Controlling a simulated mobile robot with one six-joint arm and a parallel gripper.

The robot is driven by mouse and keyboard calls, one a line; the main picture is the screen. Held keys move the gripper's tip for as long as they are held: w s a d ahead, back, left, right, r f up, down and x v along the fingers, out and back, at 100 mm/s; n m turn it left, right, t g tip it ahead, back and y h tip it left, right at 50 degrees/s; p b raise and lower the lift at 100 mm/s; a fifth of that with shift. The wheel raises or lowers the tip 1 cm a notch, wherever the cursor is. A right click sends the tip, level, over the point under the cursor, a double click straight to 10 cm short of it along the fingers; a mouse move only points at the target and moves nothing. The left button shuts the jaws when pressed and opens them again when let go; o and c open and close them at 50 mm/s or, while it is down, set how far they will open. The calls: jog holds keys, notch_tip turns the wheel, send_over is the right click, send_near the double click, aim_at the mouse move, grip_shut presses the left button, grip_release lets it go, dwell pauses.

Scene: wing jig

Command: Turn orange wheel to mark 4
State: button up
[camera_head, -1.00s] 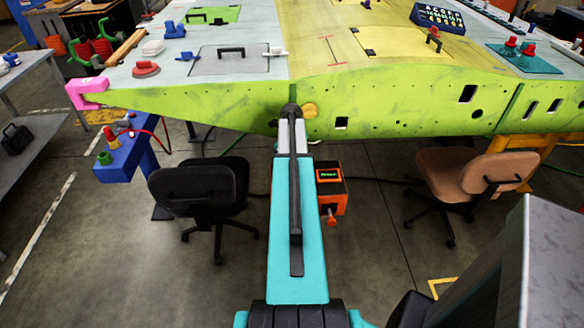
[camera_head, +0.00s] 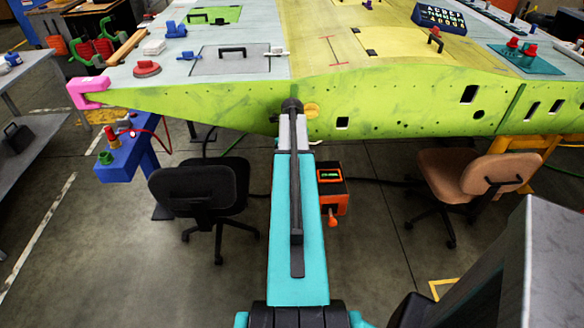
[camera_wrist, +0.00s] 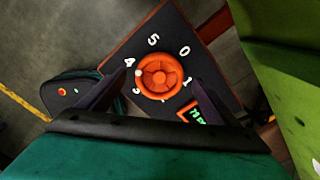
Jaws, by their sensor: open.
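The orange wheel (camera_wrist: 158,77) sits on a dark panel (camera_wrist: 178,33) in the wrist view. White numerals surround it, with 5 and 0 above, 4 at upper left and 1 at right; 3 is partly visible at lower left. A pale dot shows on the wheel's left rim, close to the 4. My gripper (camera_wrist: 159,80) is open, with one dark finger on each side of the wheel. I cannot tell whether the fingers touch it. In the head view my arm covers the gripper, and I cannot make out the wheel.
A small display (camera_wrist: 197,114) with green characters is beside the right finger. The green wing (camera_head: 400,103) spans the head view ahead. An orange and black box (camera_head: 332,190) stands right of my arm. Chairs (camera_head: 200,190) (camera_head: 468,175) stand either side on open floor.

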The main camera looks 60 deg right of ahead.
notch_tip(320, 180, up, 12)
jog(key=b, duration=0.1)
jog(key=shift+b, duration=0.3)
dwell(0.3)
dwell(0.5)
